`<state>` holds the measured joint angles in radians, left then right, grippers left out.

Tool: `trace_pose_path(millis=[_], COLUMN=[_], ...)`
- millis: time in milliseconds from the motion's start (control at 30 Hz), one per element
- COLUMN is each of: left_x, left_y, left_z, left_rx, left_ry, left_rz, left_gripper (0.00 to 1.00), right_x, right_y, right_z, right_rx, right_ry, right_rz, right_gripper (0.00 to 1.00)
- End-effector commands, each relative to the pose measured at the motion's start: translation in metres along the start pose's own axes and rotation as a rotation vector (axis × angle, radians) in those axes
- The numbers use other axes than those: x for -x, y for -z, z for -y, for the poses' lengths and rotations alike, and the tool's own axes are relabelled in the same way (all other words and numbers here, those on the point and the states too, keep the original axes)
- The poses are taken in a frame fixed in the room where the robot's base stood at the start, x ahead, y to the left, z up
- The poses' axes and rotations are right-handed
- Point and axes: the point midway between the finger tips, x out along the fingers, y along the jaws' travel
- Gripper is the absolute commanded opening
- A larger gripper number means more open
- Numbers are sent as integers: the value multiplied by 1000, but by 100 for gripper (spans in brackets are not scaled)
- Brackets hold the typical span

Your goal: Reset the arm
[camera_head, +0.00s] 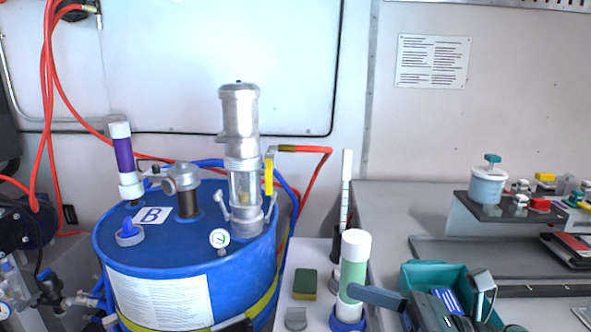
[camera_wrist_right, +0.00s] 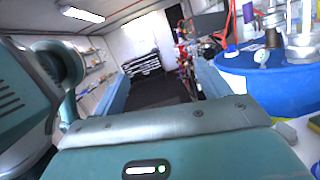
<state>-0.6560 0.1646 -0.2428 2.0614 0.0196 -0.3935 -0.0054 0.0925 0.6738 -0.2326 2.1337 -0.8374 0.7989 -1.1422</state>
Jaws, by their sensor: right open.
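My right gripper (camera_wrist_right: 163,82) shows in the right wrist view with its two pale blue fingers spread apart. Nothing is between them; dark floor shows beyond the gap. In the head view, grey-blue parts that look like my right arm and gripper come in at the bottom right, in front of the bench and close to the white-capped green tube (camera_head: 355,262). My left gripper is not in view.
A blue drum (camera_head: 190,258) marked B stands at left with a metal pump, gauge and hoses. A green-yellow sponge (camera_head: 304,284) lies on the white surface. A grey bench (camera_head: 395,215) holds a white pot (camera_head: 488,188).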

Motion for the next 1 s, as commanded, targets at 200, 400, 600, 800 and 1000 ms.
trace_pose_path(millis=[200, 400, 600, 800, 1000], left_x=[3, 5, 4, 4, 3], left_y=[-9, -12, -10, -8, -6], left_z=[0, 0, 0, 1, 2], left_rx=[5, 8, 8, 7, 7], left_ry=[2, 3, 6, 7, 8], left_rz=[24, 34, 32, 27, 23], left_gripper=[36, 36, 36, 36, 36], right_x=[56, 114, 136, 139, 139], right_y=[85, 217, 299, 321, 321], right_z=[66, 50, 1, -18, -17], right_rx=[-1274, -2061, -2446, 2386, 2387], right_ry=[462, 761, 940, -931, -932], right_rz=[698, 1246, 1623, -1636, -1636], right_gripper=[76, 76, 76, 76, 76])
